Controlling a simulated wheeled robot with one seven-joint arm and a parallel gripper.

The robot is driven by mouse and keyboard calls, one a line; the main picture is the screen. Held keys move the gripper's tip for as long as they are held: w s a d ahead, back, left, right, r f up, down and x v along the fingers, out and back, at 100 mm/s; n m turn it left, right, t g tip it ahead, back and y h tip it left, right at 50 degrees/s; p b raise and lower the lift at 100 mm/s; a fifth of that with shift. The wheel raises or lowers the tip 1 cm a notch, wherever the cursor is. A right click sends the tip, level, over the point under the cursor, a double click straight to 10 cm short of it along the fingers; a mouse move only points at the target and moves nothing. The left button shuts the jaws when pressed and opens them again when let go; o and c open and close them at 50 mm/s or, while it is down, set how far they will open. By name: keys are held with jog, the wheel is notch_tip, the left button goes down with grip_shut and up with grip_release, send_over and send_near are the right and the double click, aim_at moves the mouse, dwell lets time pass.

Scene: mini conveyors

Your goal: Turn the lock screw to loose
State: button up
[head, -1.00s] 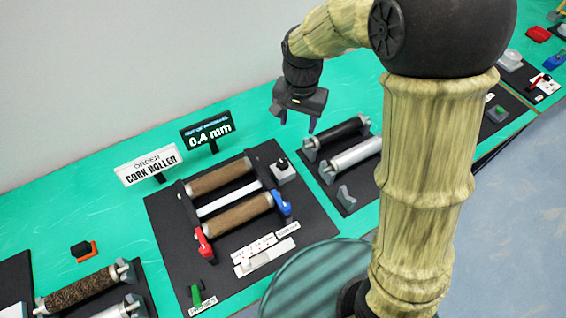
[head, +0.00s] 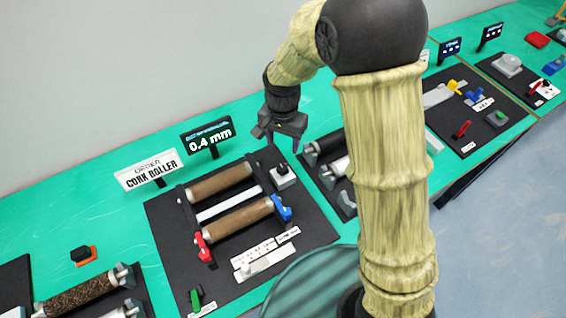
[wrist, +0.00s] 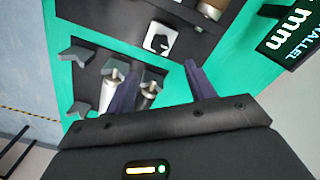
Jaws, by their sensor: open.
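The likely lock screw is a black knob (head: 281,168) on a small pale block at the upper right corner of the conveyor's black base. The knob also shows in the wrist view (wrist: 158,43). The conveyor has two brown rollers (head: 220,182), a red lever (head: 202,246) and a blue lever (head: 283,208). My gripper (head: 283,145) is open and empty, above and just behind the knob in the head view. In the wrist view my gripper (wrist: 161,78) has its fingers spread, with the knob beyond the gap between them. I see no contact with the knob.
A sign reading "0.4 mm" (head: 207,137) and a cork roller order sign (head: 149,170) stand behind the base. Spare rollers (head: 325,147) on stands lie to the right, partly hidden by my arm. A green lever (head: 196,300) is at the front left.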

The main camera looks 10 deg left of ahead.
aim_at(283, 168)
notch_tip(283, 168, down, 11)
jog(key=shift+f+p, duration=0.15)
jog(key=shift+p, duration=0.5)
jog(key=c, duration=1)
